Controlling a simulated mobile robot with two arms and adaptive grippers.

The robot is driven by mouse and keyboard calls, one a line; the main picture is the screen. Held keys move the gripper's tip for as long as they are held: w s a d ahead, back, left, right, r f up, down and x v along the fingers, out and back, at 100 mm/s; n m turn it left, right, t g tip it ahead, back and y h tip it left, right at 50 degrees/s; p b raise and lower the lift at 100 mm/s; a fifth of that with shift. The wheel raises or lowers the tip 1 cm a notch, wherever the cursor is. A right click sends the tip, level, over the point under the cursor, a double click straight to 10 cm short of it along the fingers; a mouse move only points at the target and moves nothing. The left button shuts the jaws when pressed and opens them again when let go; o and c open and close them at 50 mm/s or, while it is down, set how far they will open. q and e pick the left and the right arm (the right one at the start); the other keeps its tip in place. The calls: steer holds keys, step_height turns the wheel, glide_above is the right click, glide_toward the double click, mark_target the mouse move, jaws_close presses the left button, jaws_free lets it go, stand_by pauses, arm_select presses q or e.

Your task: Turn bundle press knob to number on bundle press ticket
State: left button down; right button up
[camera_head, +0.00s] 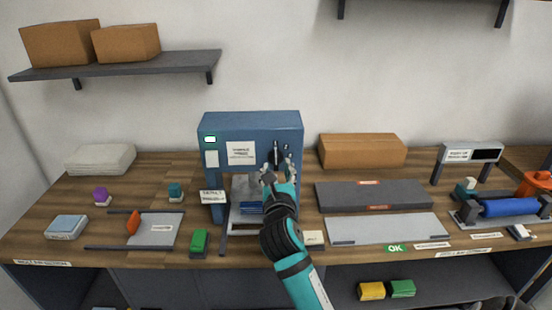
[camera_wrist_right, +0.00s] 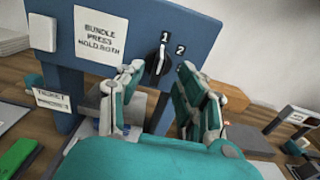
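The blue bundle press (camera_head: 222,128) stands at the back middle of the bench. Its black knob (camera_wrist_right: 160,60) sits on the front face below the printed numbers 1 and 2, its upper end toward the 1; it also shows in the head view (camera_head: 276,154). A white press ticket (camera_wrist_right: 53,100) is at the press's lower left; it also shows in the head view (camera_head: 213,197). Its number is too small to read. My right gripper (camera_head: 279,172) is open, its fingers on either side of the knob in the right wrist view (camera_wrist_right: 159,72). Contact cannot be told. My left gripper is out of view.
A white sign (camera_head: 241,153) is on the press face. A grey tray (camera_head: 160,229) and a green block (camera_head: 199,241) lie left of the press. A dark grey slab (camera_head: 365,195) and a cardboard box (camera_head: 362,150) are at its right. A shelf (camera_head: 120,66) hangs upper left.

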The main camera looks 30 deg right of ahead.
mark_target(276, 162)
steer(key=shift+x, duration=2.25)
steer(key=shift+c, duration=0.2)
jaws_close()
